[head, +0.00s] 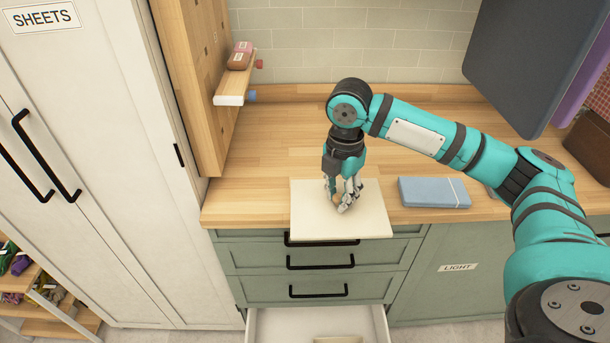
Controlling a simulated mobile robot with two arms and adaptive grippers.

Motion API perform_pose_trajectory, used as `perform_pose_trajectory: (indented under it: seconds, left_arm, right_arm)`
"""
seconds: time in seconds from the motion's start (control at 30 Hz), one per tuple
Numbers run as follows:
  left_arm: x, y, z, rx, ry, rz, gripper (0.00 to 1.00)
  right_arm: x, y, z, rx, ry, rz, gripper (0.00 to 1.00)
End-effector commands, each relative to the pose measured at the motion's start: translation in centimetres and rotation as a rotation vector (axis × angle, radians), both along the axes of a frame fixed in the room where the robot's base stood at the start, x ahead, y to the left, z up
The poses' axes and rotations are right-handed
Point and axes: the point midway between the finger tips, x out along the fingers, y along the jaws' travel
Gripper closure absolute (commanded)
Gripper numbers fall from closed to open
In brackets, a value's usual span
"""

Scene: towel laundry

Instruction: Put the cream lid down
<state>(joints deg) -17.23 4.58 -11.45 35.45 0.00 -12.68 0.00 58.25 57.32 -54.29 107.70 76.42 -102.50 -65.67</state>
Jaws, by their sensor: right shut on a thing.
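The cream lid (309,214) is a flat, pale, square-cornered panel in the middle of the head view. It covers part of the wooden counter's front edge and the top of the drawer front below. My right gripper (342,203) points down over the middle of the lid and is shut on it, at what looks like a small brownish knob mostly hidden by the fingers. I cannot tell whether the lid touches the counter or hangs just above it. My left gripper is not in view.
The wooden counter (255,160) is clear behind and left of the lid. A pale open drawer (270,325) sticks out below. A wooden pegboard panel (199,80) with a small shelf (236,84) stands at the left.

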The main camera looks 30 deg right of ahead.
Motion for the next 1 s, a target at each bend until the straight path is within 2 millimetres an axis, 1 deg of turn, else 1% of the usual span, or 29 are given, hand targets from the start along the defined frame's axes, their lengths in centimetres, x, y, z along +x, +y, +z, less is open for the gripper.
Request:
perform_pose_trajectory:
  seconds: [0.03, 0.2, 0.3, 0.4, 0.5, 0.57, 0.63, 0.83, 1.0]
  left_arm:
    - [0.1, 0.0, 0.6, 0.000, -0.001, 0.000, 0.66]
    - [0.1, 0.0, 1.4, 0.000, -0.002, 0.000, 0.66]
    - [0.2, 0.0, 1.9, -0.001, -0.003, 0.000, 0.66]
    - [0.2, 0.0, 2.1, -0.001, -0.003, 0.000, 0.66]
    - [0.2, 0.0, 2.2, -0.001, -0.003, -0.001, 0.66]
    - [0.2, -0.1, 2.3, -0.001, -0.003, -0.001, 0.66]
    - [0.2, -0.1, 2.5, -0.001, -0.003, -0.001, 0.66]
    - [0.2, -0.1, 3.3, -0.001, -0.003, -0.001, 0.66]
    - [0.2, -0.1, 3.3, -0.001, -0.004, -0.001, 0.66]
  right_arm:
    - [1.6, 0.4, 0.2, 0.003, -0.001, -0.002, 1.00]
    - [6.1, 1.0, -0.2, 0.002, 0.000, -0.001, 1.00]
    - [8.5, 1.3, -0.4, 0.001, -0.001, -0.002, 1.00]
    - [10.2, 1.5, -0.7, 0.001, -0.001, -0.002, 1.00]
    - [11.1, 1.6, -0.9, -0.001, 0.000, -0.002, 1.00]
    - [11.3, 1.6, -1.0, -0.002, -0.001, 0.000, 1.00]
    - [11.3, 1.6, -1.5, -0.002, 0.002, 0.000, 1.00]
    - [11.3, 1.6, -4.1, -0.002, 0.002, 0.000, 1.00]
    - [11.3, 1.6, -4.5, -0.001, -0.001, 0.000, 1.00]
